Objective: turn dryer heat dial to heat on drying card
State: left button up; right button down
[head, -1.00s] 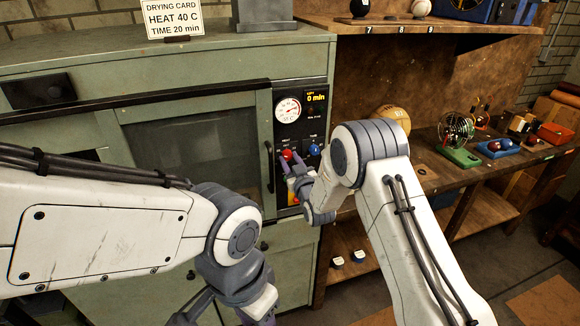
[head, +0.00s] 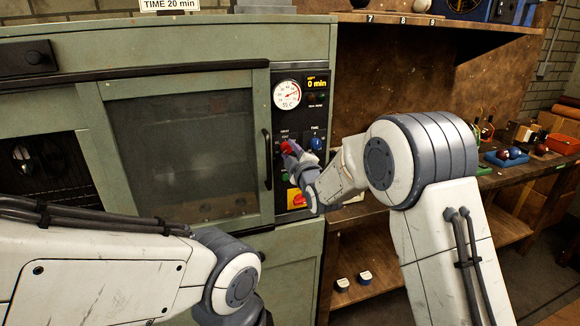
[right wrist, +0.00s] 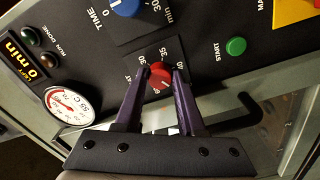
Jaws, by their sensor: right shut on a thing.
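The red heat dial (head: 286,147) is on the black control panel of the green dryer (head: 180,50). My right gripper (head: 291,155) is at it, partly hiding it. In the right wrist view, the purple fingers of the right gripper (right wrist: 161,73) are shut on the sides of the red dial (right wrist: 160,80); numbers 35 and 40 show around it, but its exact setting is hard to read. The drying card (head: 170,4) is cut by the top edge; only "TIME 20 min" shows. My left arm is at lower left, its gripper out of frame.
The blue time dial (head: 316,144) sits close right of the red one. The green start button (right wrist: 236,46) and the red-yellow main switch (head: 297,199) are near. A round gauge (head: 287,95) and a display reading 0 min (head: 317,83) are above. A workbench stands right.

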jog(key=n+b, duration=0.8)
jog(key=b, duration=0.1)
jog(key=shift+f+b, duration=0.15)
jog(key=shift+b, duration=0.25)
jog(key=shift+r+n+b, duration=0.2)
jog(key=shift+n+b, duration=1.35)
jog(key=shift+n, duration=0.05)
jog(key=shift+a, duration=0.1)
jog(key=c, duration=0.5)
grip_release()
jog(key=shift+s, duration=0.15)
jog(key=b+v, duration=0.2)
jog(key=v, duration=0.8)
jog(key=shift+s+b, duration=0.1)
jog(key=shift+b, duration=0.2)
